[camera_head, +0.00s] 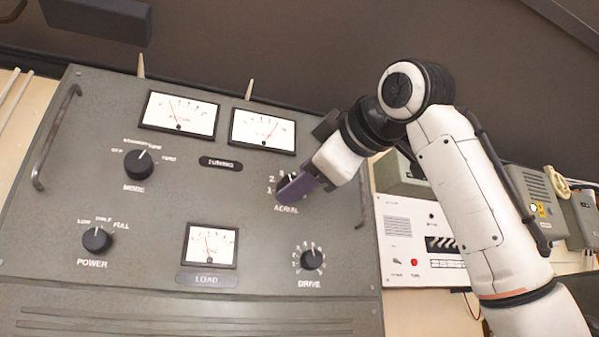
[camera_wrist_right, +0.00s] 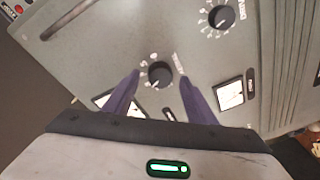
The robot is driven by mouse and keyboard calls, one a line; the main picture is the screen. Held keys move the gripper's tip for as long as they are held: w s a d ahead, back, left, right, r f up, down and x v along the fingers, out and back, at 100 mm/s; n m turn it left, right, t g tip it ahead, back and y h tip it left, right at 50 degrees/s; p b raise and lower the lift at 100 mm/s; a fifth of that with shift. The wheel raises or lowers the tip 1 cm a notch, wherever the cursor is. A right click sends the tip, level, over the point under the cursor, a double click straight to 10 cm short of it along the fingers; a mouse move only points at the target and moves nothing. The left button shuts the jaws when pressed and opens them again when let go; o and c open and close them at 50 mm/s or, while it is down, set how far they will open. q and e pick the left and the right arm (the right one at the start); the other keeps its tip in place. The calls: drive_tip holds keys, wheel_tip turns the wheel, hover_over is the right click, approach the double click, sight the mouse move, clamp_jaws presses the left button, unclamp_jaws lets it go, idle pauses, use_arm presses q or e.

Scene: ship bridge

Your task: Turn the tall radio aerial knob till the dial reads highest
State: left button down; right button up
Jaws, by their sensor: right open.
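The tall grey radio cabinet (camera_head: 100,200) carries the aerial knob (camera_head: 290,179), a round black knob mostly hidden behind my right gripper in the head view. My right gripper (camera_head: 288,190) is open at the knob. In the right wrist view its two purple fingers are spread either side of the aerial knob (camera_wrist_right: 160,73), with gaps visible. The upper left meter (camera_head: 178,112) has its needle left of upright. The upper right meter (camera_head: 263,130) has its needle leaning right. The load meter (camera_head: 210,246) has its needle slightly left of upright. My left gripper is out of view.
The mode knob (camera_head: 139,164) and power knob (camera_head: 97,240) are at the panel's left. The drive knob (camera_head: 312,259) is below the aerial knob. A metal handle (camera_head: 55,138) edges the panel. A white panel with a red button (camera_head: 414,262) is to the right.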

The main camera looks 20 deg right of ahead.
drive_tip(key=shift+w+a, duration=0.1)
drive_tip(key=shift+w, duration=0.35)
drive_tip(key=c, duration=1)
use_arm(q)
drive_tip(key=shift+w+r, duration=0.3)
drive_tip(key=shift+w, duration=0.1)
use_arm(e)
drive_tip(key=shift+c, duration=0.2)
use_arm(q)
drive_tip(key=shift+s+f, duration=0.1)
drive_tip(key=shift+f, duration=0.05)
use_arm(e)
drive_tip(key=shift+f+m, duration=0.1)
drive_tip(key=shift+m, duration=0.3)
use_arm(q)
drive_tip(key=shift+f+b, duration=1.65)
drive_tip(key=shift+b, duration=0.15)
use_arm(e)
drive_tip(key=shift+a+f+m+t+h, duration=0.1)
drive_tip(key=shift+m+t+h, duration=0.2)
drive_tip(key=shift+m, duration=2.35)
drive_tip(key=shift+a+m+t+h, duration=0.1)
drive_tip(key=shift+m+t+h, duration=0.2)
drive_tip(key=shift+m, duration=2.4)
drive_tip(key=shift+f+m+t+h, duration=0.1)
drive_tip(key=shift+m+t+h, duration=0.2)
drive_tip(key=shift+m, duration=2.65)
